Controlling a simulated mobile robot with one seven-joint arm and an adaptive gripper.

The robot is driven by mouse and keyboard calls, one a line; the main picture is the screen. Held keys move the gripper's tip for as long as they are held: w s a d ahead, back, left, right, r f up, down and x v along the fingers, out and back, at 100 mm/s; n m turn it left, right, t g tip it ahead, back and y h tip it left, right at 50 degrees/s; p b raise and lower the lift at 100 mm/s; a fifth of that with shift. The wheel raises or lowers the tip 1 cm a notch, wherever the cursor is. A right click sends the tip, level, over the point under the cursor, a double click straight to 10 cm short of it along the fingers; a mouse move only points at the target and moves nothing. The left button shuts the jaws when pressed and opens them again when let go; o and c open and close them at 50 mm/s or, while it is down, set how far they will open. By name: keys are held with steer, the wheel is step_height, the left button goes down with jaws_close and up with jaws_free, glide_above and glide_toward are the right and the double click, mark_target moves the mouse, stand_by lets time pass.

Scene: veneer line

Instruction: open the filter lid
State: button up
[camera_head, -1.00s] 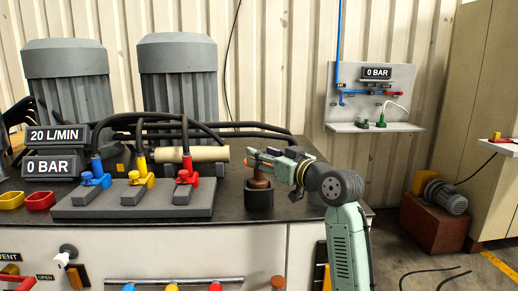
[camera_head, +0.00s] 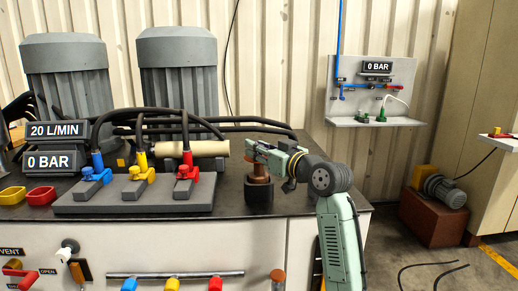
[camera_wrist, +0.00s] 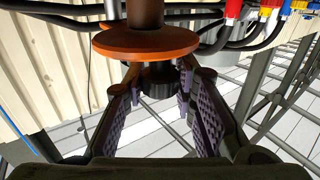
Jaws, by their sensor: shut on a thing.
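The filter (camera_head: 258,194) is a black cup on the bench top, with a brown stem (camera_head: 260,170) standing in it. In the wrist view, the orange-brown disc of the lid (camera_wrist: 145,42) sits on the brown stem, with a dark round knob (camera_wrist: 157,76) on its gripper side. My gripper (camera_head: 262,153) is at the top of the filter in the head view. In the wrist view its fingers (camera_wrist: 158,88) stand on both sides of the knob and are shut on it. The disc hides part of the fingertips. I cannot tell whether the lid is loose.
A valve block (camera_head: 135,195) with blue, yellow and red couplings and black hoses stands left of the filter. A beige cylinder (camera_head: 192,149) lies behind it. Two grey motors (camera_head: 178,75) stand at the back. The bench's right end is close to my arm.

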jaws_close()
